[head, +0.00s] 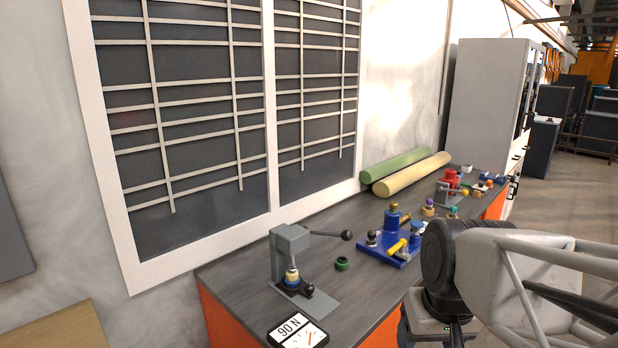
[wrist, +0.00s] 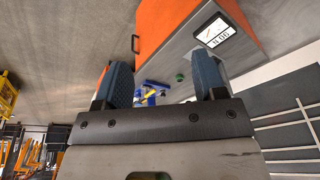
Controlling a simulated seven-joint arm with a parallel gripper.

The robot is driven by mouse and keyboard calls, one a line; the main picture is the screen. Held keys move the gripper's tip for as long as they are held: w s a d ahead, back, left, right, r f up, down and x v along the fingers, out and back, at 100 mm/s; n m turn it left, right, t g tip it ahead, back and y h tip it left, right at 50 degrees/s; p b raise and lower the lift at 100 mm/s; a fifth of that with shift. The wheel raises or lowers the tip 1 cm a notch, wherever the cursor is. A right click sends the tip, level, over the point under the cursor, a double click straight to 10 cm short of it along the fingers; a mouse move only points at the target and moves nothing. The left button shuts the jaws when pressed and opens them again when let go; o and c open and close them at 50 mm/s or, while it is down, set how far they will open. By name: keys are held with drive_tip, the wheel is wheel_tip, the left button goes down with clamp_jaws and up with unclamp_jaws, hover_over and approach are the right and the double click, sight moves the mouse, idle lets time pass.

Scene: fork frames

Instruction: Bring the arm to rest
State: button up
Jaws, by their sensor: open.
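My arm comes in from the right in the head view, with its end over or in front of the bench's front edge. My gripper (wrist: 162,88) shows in the wrist view with its two blue-grey fingers wide apart and nothing between them. The grey workbench (head: 230,270) with orange sides stands beyond the fingers and also shows in the wrist view (wrist: 205,50). In the head view the fingertips are hidden or out of frame.
On the bench stand a grey lever press (head: 288,245), a gauge reading 90 N (head: 297,331), a green ring (head: 342,264), a blue fixture (head: 391,240) and a red device (head: 451,181). Green (head: 396,164) and cream (head: 412,174) rolls lie at the back. Floor is open at right.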

drive_tip(key=shift+h, duration=0.3)
drive_tip(key=s, duration=0.1)
drive_tip(key=s+f, duration=0.1)
drive_tip(key=s, duration=0.1)
drive_tip(key=shift+s+d+f, duration=0.15)
drive_tip(key=shift+s+d, duration=0.2)
drive_tip(key=shift+s, duration=0.05)
drive_tip(key=w+a+r+n+y, duration=0.1)
drive_tip(key=w+r+n, duration=0.2)
drive_tip(key=w, duration=0.9)
drive_tip(key=n+y, duration=0.3)
drive_tip(key=n, duration=0.6)
hover_over(349, 231)
drive_tip(key=s+d, duration=0.1)
drive_tip(key=d, duration=0.1)
wheel_tip(349, 231, down, 6)
drive_tip(key=shift+s, duration=0.15)
drive_tip(key=shift+a+f, duration=0.1)
drive_tip(key=shift+f, duration=0.1)
drive_tip(key=shift+x, duration=3.7)
